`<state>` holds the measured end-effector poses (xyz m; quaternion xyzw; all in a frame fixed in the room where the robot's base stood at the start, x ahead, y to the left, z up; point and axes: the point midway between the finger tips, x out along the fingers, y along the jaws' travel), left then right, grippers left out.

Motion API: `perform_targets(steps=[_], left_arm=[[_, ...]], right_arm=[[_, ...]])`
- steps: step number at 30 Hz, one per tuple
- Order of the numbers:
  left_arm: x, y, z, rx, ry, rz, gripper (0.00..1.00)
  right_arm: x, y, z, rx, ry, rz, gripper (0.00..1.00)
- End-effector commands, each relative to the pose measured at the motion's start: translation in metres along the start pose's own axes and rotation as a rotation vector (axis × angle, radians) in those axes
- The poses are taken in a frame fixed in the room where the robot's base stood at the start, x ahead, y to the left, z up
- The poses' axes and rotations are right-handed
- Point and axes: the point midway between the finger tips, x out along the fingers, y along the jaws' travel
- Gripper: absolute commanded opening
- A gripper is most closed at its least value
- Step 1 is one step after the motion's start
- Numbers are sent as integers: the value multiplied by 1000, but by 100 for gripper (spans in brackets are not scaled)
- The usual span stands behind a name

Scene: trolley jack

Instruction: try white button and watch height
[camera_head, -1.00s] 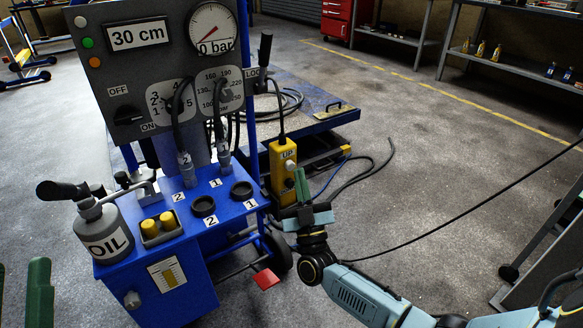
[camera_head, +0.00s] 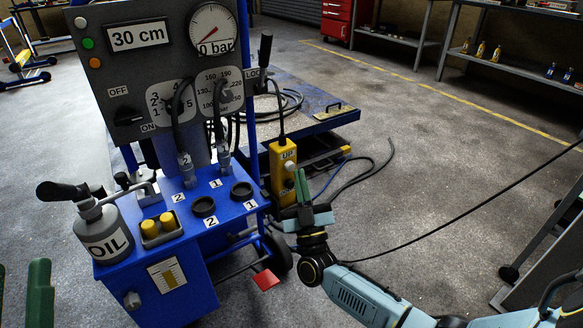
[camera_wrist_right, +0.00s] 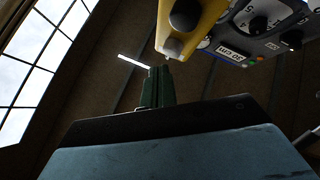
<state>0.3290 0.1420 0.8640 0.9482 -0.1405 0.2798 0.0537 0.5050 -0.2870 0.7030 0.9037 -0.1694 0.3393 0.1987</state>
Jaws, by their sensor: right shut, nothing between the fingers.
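The yellow hand control (camera_head: 283,160) hangs at the right side of the blue jack unit. A pale white button (camera_head: 289,166) sits under its UP label; a pale button also shows in the right wrist view (camera_wrist_right: 173,47). My right gripper (camera_head: 300,178) is shut and empty, its green fingertips just below and right of that button and covering the lower front of the control. I cannot tell whether they touch it. The height display (camera_head: 138,35) reads 30 cm. My left gripper (camera_head: 20,285) is open at the lower left edge.
The pressure gauge (camera_head: 213,30) reads about 0 bar. An oil can (camera_head: 103,238) stands on the blue unit. A black cable crosses the floor behind my right arm. A low blue platform (camera_head: 325,115) lies behind the control. Open floor is to the right.

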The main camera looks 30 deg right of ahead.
Motion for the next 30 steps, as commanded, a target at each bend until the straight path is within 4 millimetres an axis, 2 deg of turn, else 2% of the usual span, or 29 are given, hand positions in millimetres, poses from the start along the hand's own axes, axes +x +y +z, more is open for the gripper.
perform_targets(steps=[30], left_arm=[[-2, 0, 2, 0, 1, 0, 36]], right_arm=[[6, -4, 4, 0, 0, 1, 0]])
